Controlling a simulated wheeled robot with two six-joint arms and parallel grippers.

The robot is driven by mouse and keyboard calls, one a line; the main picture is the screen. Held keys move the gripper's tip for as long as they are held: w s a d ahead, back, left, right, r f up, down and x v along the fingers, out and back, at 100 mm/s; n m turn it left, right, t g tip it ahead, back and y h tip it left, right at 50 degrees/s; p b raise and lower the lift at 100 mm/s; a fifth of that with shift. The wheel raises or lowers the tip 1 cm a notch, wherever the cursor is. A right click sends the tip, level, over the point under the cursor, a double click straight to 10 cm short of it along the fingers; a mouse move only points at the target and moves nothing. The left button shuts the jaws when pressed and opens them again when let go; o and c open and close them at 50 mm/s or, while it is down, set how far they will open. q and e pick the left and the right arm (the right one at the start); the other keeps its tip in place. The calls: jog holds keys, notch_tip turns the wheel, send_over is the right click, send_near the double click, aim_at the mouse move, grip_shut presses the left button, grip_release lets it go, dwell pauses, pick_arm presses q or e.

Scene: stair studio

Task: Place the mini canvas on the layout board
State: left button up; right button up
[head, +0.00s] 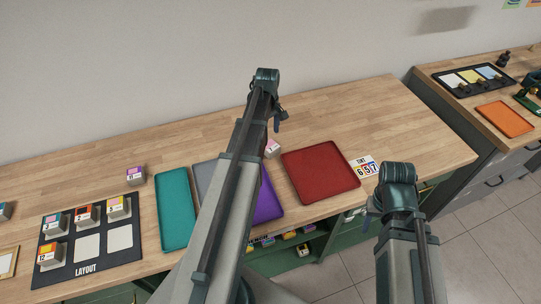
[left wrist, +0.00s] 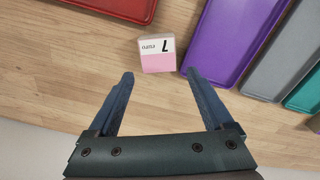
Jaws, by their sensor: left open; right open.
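My right gripper (head: 369,215) is open in front of the bench edge. The black layout board (head: 88,272) lies at left, with several coloured blocks on it and bare white squares.
Teal (head: 174,210), grey (head: 205,178), purple (head: 267,202) and red (head: 320,175) trays lie along the bench. Another block (head: 136,176) stands behind the layout board. The bench's back right is clear.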

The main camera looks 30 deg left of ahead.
aim_at(270, 146)
pick_arm(q)
jog(key=shift+s+d+f+b, duration=0.1)
jog(key=shift+d+f+b, duration=0.1)
jog(key=shift+f+b, duration=0.9)
jog(key=shift+w+d+f+b, duration=0.1)
jog(key=shift+d+f+b, duration=0.05)
jog(key=shift+f+b, duration=1)
jog(key=shift+s+d+f+b, duration=0.1)
jog(key=shift+d+f+b, duration=0.1)
jog(key=shift+f+b, duration=0.9)
jog(key=shift+f+p, duration=0.15)
jog(key=shift+p, duration=0.2)
pick_arm(e)
notch_tip(270, 146, down, 7)
pick_arm(q)
jog(key=c, duration=1.3)
jog(key=shift+o, duration=0.2)
jog(key=shift+r, duration=0.2)
pick_arm(e)
jog(key=shift+r, duration=0.2)
